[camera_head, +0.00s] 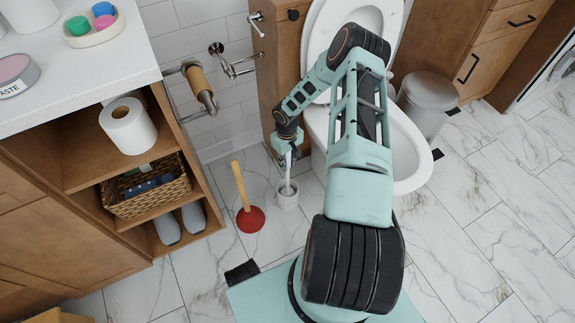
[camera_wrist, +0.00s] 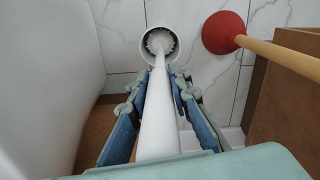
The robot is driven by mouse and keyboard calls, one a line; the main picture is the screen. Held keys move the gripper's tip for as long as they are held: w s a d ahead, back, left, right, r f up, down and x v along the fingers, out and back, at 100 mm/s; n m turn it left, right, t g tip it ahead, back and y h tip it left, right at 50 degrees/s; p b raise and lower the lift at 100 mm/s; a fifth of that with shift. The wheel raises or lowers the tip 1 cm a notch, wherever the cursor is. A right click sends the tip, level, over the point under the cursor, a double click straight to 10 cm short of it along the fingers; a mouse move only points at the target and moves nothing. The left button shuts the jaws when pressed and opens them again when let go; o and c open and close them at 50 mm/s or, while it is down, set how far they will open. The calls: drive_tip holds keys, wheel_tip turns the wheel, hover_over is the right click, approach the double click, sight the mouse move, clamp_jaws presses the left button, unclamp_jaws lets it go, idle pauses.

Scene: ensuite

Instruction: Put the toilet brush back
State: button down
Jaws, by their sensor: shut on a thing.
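The white toilet brush (camera_wrist: 158,115) is between the blue-padded fingers of my gripper (camera_wrist: 160,95), which is shut on its handle. In the wrist view its bristle head sits inside the mouth of the white brush holder (camera_wrist: 145,44). In the head view the holder (camera_head: 287,200) stands on the floor left of the toilet, with the brush handle (camera_head: 288,172) rising from it. My gripper (camera_head: 285,152) is above the holder and holds the upper handle. How deep the head sits in the holder is hard to tell.
A red plunger (camera_head: 250,219) with a wooden handle stands on the floor just left of the holder. The toilet (camera_head: 412,150) is close on the right. A wooden shelf unit (camera_head: 105,195) fills the left side. A grey bin (camera_head: 430,95) stands right of the toilet.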

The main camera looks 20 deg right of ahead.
drive_tip(key=shift+f, duration=0.35)
drive_tip(key=shift+f, duration=0.15)
drive_tip(key=c, duration=1.8)
unclamp_jaws()
drive_tip(key=shift+r, duration=0.25)
wheel_tip(320, 180, up, 12)
drive_tip(key=p, duration=0.3)
drive_tip(key=shift+w, duration=0.1)
